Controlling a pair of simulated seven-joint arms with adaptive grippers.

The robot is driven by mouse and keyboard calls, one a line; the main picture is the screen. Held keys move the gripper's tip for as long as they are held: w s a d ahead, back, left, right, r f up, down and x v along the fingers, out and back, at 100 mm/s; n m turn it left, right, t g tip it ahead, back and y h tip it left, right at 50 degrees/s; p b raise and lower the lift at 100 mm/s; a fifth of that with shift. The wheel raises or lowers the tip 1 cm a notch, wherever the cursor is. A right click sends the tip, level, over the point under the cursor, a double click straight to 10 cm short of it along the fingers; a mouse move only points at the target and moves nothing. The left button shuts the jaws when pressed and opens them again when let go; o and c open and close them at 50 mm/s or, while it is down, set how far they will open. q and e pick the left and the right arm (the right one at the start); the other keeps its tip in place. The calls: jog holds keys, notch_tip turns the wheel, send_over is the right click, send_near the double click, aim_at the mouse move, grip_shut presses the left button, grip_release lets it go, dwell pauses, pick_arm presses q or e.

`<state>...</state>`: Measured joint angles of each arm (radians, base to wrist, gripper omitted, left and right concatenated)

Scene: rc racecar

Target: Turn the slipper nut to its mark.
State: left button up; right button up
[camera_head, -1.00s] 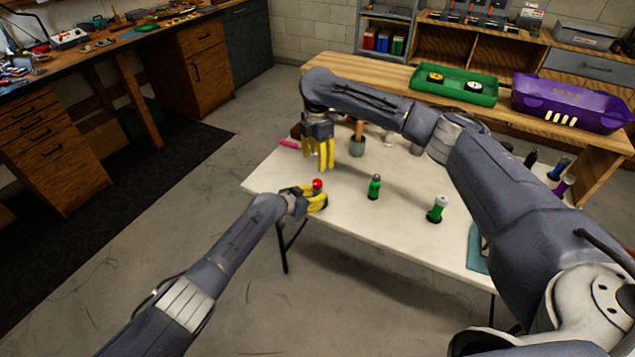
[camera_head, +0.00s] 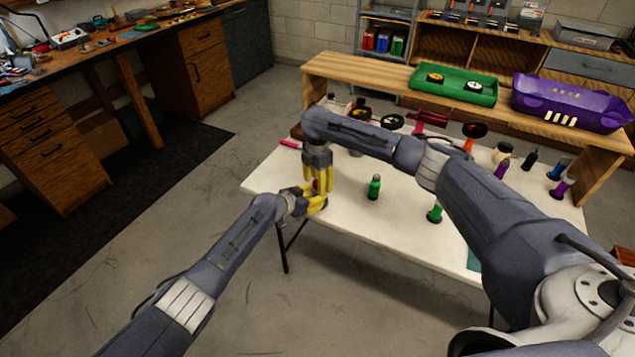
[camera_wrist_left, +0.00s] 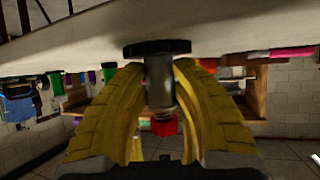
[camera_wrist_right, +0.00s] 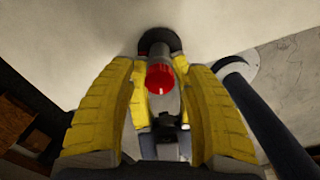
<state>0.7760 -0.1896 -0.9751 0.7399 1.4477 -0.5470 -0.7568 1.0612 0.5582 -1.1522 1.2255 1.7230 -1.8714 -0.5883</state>
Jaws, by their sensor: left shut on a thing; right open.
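The slipper nut appears to be the red piece (camera_head: 316,184) on a grey metal post with a black round base at the table's near left edge. It also shows in the right wrist view (camera_wrist_right: 160,78) and, upside down, in the left wrist view (camera_wrist_left: 163,127). My left gripper (camera_head: 313,204) is shut on the grey post (camera_wrist_left: 159,85), below the red piece. My right gripper (camera_head: 319,190) points down from above, open, with its fingers (camera_wrist_right: 158,105) on either side of the red piece. I cannot make out a mark.
The white table (camera_head: 400,220) holds a green bottle (camera_head: 374,187) to the right and a pink piece (camera_head: 290,144) at the far left. A green tray (camera_head: 455,97) and purple bin (camera_head: 570,122) stand on the wooden shelf behind.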

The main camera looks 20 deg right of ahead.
grip_shut()
dwell(0.4)
jog(key=shift+m, duration=0.4)
grip_release()
notch_tip(320, 180, up, 12)
dwell(0.9)
